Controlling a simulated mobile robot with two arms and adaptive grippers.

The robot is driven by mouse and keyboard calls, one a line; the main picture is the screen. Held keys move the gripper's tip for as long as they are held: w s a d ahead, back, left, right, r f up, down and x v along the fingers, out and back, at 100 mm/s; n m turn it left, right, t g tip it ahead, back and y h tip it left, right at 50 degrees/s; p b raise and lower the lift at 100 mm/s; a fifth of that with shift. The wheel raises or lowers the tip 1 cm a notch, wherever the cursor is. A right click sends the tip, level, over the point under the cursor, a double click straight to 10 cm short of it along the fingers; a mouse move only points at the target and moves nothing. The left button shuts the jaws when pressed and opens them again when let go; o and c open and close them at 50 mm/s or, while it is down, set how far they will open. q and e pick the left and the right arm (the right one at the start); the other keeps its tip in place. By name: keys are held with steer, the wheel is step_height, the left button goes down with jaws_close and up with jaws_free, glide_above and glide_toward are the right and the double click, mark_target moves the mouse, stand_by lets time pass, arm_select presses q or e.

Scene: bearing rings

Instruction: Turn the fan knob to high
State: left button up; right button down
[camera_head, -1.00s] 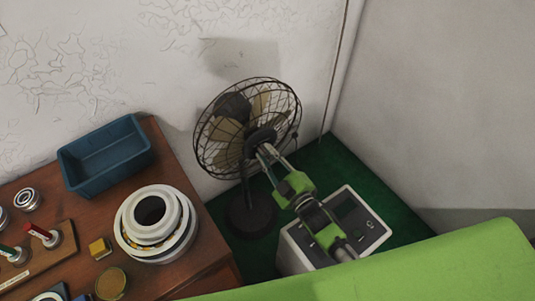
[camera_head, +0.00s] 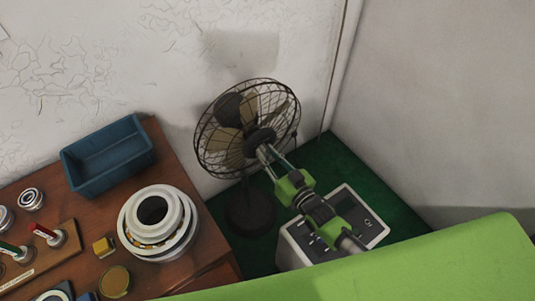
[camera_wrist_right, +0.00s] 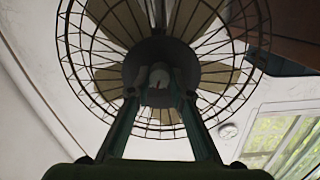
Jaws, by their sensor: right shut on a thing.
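The fan (camera_head: 248,125) stands on the green surface beside the wooden table, its wire cage facing my right arm. The dark hub in the middle of the cage (camera_wrist_right: 160,60) fills the centre of the right wrist view, with a small pale knob (camera_wrist_right: 159,77) on it. My right gripper (camera_head: 262,148) reaches up to this hub. In the wrist view its two fingertips (camera_wrist_right: 159,88) close in on both sides of the knob. The knob's marking is too small to read. My left gripper is in neither view.
A white box with a dark panel (camera_head: 376,221) stands under my right arm. The wooden table (camera_head: 190,190) at left holds a blue bin (camera_head: 108,160), a large white bearing ring (camera_head: 157,222) and several small parts. A bright window (camera_wrist_right: 290,140) shows in the wrist view.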

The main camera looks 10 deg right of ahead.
steer(key=m, duration=0.4)
steer(key=shift+f+b, duration=0.1)
steer(key=shift+b, duration=0.25)
steer(key=shift+m, duration=0.3)
steer(key=c, duration=1.8)
jaws_free()
steer(key=v, duration=1.2)
steer(key=shift+w+d, duration=0.1)
steer(key=shift+d, duration=0.05)
